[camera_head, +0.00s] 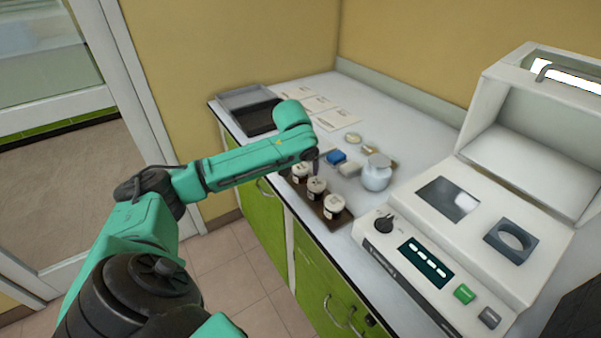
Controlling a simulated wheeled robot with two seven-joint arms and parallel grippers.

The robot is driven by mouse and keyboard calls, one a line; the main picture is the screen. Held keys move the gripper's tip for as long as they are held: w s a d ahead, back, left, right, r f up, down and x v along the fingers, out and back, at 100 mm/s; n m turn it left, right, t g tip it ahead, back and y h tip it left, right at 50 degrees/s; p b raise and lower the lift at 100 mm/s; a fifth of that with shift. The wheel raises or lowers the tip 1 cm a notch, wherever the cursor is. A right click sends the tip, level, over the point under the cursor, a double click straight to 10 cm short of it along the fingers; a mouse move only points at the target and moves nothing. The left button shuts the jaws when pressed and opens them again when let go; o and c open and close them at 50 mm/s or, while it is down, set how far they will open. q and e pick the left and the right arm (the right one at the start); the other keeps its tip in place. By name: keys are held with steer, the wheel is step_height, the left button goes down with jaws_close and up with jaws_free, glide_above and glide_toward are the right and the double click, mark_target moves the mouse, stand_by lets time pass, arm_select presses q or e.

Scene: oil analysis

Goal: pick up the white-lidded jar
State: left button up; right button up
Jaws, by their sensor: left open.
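Three small jars with white lids stand in a row on a brown tray (325,221) near the counter's front edge: a far jar (299,173), a middle jar (316,188) and a near jar (333,206). Each has a dark body with a pale label. My left arm reaches in from the left, and its gripper (315,165) hangs just above and behind the far and middle jars. Its fingers are small and partly hidden in this view; they are open, and I see nothing held. My right gripper is not in view.
A rounded white pot (377,173) stands right of the jars, beside a blue block (336,157) and a pale block (348,169). A large white machine (450,240) with a raised lid fills the right. Paper sheets (320,103) and a grey tray (245,97) lie at the back.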

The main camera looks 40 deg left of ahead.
arm_select(q)
steer(key=c, duration=1.5)
steer(key=shift+o, duration=0.2)
